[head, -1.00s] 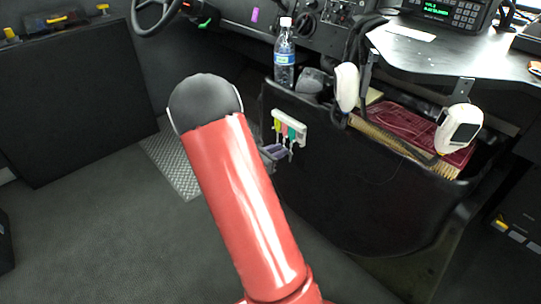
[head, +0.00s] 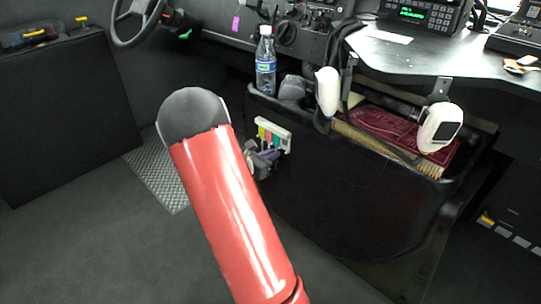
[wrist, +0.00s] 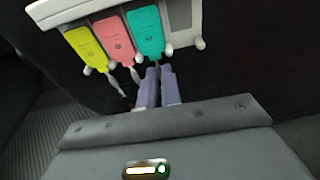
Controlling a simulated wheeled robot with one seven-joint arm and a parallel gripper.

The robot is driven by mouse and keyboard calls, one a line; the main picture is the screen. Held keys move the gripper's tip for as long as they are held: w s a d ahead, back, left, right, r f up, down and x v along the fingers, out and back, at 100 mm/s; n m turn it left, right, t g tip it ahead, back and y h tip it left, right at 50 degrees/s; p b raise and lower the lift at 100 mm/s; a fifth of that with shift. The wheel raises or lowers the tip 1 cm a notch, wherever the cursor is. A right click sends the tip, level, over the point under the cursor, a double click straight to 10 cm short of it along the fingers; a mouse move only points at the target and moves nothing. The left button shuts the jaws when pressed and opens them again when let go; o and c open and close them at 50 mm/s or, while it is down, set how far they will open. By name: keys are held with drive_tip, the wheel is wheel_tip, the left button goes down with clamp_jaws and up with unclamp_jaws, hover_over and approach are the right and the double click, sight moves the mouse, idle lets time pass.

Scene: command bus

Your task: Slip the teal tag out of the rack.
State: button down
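The teal tag (wrist: 146,34) hangs in a white rack (wrist: 182,38), right of a pink tag (wrist: 114,38) and a yellow tag (wrist: 86,48) in the wrist view. A small piece hangs from its lower end. My gripper (wrist: 159,72) has two purple fingers just below the teal tag, with a narrow dark gap between them. The hanging piece meets the top of this gap; whether the fingers touch it is unclear.
Open floor (head: 90,240) lies left of my arm.

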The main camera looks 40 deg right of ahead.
drive_tip(key=shift+a+r, duration=0.1)
drive_tip(key=shift+a, duration=0.25)
idle(0.5)
drive_tip(key=shift+v, duration=0.85)
drive_tip(key=f+p+v, duration=0.1)
drive_tip(key=v, duration=0.5)
drive_tip(key=shift+f, duration=0.2)
drive_tip(key=shift+a, duration=0.15)
